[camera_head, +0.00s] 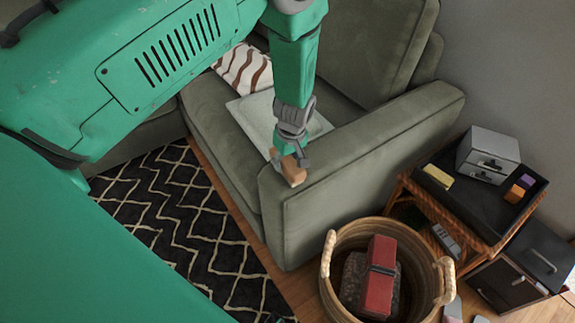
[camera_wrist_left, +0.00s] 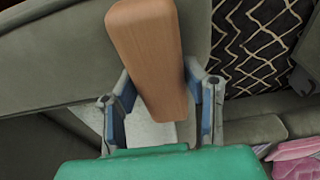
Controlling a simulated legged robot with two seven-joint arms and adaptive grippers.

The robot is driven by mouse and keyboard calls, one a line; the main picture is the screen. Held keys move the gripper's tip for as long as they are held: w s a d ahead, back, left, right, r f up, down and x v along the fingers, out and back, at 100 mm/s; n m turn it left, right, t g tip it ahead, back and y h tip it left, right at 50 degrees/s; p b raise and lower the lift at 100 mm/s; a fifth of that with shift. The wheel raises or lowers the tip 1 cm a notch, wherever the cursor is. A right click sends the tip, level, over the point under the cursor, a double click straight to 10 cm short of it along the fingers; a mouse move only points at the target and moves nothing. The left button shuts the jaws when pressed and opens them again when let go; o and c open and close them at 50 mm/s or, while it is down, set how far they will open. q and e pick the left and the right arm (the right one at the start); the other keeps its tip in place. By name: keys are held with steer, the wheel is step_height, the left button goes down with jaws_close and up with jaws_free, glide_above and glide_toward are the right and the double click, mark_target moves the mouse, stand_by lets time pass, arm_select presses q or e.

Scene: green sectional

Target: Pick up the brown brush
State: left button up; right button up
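The brown brush (camera_head: 293,171) shows as a small wooden block at the tip of my left gripper (camera_head: 290,154), over the front end of the sofa's armrest in the head view. In the left wrist view the brush (camera_wrist_left: 150,50) is a smooth, long wooden piece between the two fingers of my left gripper (camera_wrist_left: 160,85). The fingers close in on it from both sides and appear to touch it. Its bristles are hidden. I cannot tell whether it rests on the armrest or is just above it. My right gripper is not in view.
The green sofa armrest (camera_head: 375,135) lies under the gripper. A wicker basket (camera_head: 335,290) with a red object (camera_head: 379,275) stands on the floor in front. A side table (camera_head: 465,205) with small items is at the right. A black patterned rug (camera_head: 185,215) is at left.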

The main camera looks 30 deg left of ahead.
mark_target(287, 159)
arm_select(q)
steer(key=c, duration=0.4)
step_height(287, 159, up, 10)
steer(key=shift+r+p, duration=0.1)
steer(key=shift+p, duration=0.65)
